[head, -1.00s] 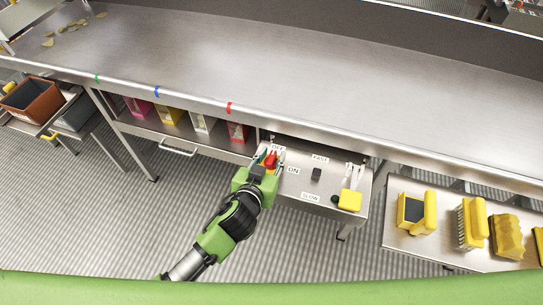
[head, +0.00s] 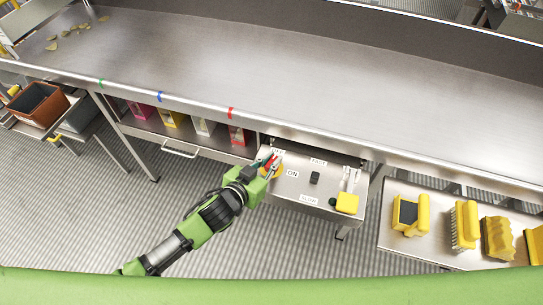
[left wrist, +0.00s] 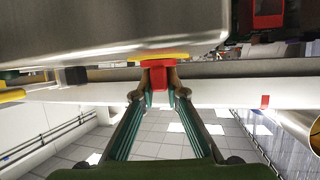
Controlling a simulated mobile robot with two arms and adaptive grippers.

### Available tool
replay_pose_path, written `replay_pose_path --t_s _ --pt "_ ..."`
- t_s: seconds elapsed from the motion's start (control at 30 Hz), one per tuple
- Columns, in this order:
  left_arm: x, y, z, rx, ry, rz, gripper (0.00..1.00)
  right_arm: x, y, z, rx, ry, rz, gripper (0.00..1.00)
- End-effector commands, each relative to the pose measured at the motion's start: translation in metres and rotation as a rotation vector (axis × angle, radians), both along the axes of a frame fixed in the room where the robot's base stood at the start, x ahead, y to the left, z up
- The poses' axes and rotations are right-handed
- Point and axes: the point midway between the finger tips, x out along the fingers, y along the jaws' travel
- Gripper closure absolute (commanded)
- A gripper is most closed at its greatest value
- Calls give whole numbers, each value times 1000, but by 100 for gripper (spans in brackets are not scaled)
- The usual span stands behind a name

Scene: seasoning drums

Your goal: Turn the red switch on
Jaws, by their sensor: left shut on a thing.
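The red switch (left wrist: 159,78) sits on a yellow base (left wrist: 150,57) on the steel control panel (head: 310,188). In the head view the switch (head: 270,162) is small and partly covered by the fingers, near the OFF label (head: 278,152) and left of the ON label (head: 292,174). I cannot tell which way it is set. My left gripper (left wrist: 159,92) has its fingertips on both sides of the switch and is shut on it; it also shows in the head view (head: 270,166). My right gripper is not in view.
A black knob (head: 314,178) lies between FAST and SLOW labels. A yellow block (head: 346,203) stands at the panel's right. Yellow brushes (head: 464,226) lie on a side table at right. The long steel counter (head: 260,90) runs behind the panel.

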Motion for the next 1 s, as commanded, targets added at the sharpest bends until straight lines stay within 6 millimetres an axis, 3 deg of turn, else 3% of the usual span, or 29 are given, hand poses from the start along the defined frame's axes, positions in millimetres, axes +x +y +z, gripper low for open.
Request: replay_pose_path --t_s 0.1,0.4,1.0 --pt "3 3 4 9 -3 -90 100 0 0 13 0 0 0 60" --pt "4 4 2 8 -5 -284 100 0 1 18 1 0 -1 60" --pt "4 2 -1 8 -6 -659 100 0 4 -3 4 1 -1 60"
